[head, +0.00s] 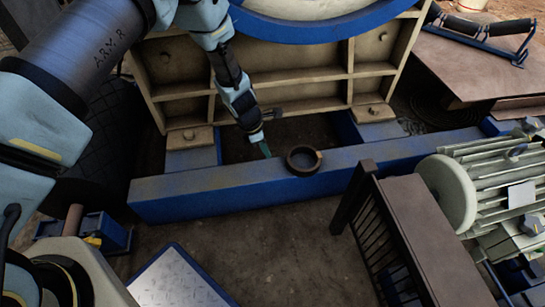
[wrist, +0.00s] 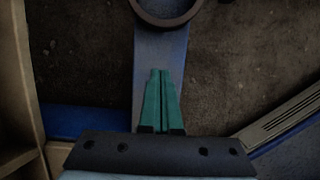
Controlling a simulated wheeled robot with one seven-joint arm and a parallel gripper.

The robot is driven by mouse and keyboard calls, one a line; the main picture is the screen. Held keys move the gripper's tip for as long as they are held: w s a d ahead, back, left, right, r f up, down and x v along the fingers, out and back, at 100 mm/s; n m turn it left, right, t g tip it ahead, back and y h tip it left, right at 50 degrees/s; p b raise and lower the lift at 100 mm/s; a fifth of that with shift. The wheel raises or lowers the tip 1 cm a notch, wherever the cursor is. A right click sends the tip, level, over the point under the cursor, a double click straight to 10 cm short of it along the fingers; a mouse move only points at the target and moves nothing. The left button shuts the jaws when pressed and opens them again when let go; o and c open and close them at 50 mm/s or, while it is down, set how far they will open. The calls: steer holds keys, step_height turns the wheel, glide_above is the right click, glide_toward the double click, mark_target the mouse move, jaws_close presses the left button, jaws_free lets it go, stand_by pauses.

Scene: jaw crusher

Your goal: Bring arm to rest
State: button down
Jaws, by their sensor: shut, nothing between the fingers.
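My gripper (head: 262,145) hangs at the end of my arm, just above and behind the blue beam, left of a dark ring. In the wrist view its green fingers (wrist: 160,100) are together with nothing between them. The dark ring (head: 304,160) lies on top of the blue beam (head: 230,183), apart from the fingers. The ring also shows in part at the top of the wrist view (wrist: 167,22), ahead of the fingertips.
The crusher's beige ribbed frame (head: 285,95) with a blue-rimmed wheel (head: 320,30) rises behind the gripper. A grey motor (head: 485,185) and a brown-topped stand (head: 430,235) are at right. A metal plate (head: 180,282) lies in front. Bare ground lies between.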

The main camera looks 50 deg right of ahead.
steer(key=v, duration=0.3)
